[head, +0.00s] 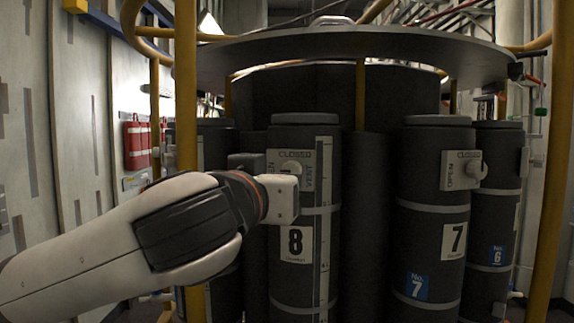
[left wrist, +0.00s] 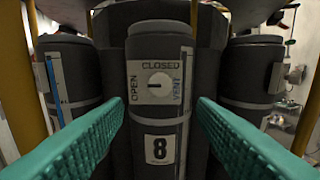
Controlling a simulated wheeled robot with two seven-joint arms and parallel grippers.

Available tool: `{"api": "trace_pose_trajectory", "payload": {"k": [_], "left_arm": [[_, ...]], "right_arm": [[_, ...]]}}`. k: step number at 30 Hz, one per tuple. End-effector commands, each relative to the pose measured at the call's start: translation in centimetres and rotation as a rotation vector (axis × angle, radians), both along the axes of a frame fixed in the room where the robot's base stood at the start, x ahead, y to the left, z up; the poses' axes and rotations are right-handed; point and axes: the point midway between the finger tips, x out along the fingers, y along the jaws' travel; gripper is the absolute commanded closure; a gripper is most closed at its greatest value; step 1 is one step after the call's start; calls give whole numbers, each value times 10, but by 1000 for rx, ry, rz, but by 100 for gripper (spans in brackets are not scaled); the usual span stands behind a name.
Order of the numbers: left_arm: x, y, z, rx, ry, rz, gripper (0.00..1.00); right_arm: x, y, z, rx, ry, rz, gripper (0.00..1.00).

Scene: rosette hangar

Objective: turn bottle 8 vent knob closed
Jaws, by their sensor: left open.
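Bottle 8 (head: 292,270) is a dark upright cylinder with a white "8" label, near the middle of the head view. Its vent knob (left wrist: 160,84) is a round white dial on a plate marked OPEN at left, CLOSED at top and VENT at right. A short dark mark on the knob lies on its left side, towards OPEN. My right gripper is not in view.
Bottle 7 (head: 432,225) stands to the right with its own knob plate, and bottle 6 (head: 495,215) is beyond it. A grey round top (head: 365,46) overhangs the bottles. Yellow posts (head: 186,90) stand at left and right. Red canisters (head: 137,143) hang on the left wall.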

Motion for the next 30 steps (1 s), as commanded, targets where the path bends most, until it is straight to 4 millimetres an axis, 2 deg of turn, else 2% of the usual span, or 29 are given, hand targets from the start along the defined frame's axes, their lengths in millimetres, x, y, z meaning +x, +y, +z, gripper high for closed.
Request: {"api": "trace_pose_trajectory", "payload": {"k": [1, 3, 12, 18, 25, 26, 30], "left_arm": [[12, -2, 6, 2, 4, 3, 48], [26, -6, 7, 2, 3, 4, 48], [73, -19, 4, 1, 1, 2, 48], [83, -22, 1, 1, 0, 0, 48], [84, -22, 0, 1, -1, 0, 48], [84, -22, 0, 1, -1, 0, 50], [84, -22, 0, 1, -1, 0, 73]], "right_arm": [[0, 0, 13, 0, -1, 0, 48], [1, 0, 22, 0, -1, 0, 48], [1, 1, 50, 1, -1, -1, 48], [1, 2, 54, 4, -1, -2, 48], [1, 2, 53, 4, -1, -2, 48], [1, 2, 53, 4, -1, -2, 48], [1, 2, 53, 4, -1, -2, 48]]}}
